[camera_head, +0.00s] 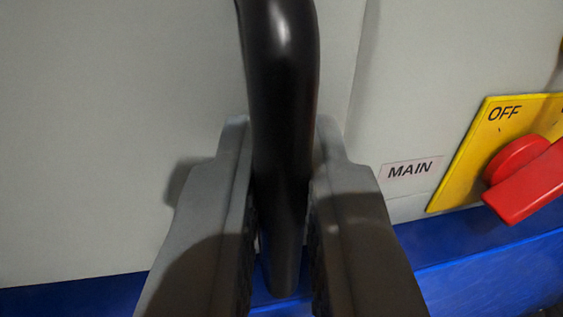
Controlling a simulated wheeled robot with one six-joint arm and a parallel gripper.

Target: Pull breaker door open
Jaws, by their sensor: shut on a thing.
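A black curved door handle (280,75) stands upright in the middle of the head camera view, in front of a light grey door panel (120,110). My gripper (279,170) has one grey finger on each side of the handle and is shut on it. The lower part of the handle runs down between the fingers. A narrow vertical seam (362,60) shows in the grey surface to the right of the handle. The places where the handle joins the door are hidden or out of view.
To the right, a red rotary switch (525,180) sticks out from a yellow plate (460,165) marked OFF. A small label (410,172) reading MAIN sits between my gripper and the plate. A blue band (480,265) runs along the bottom.

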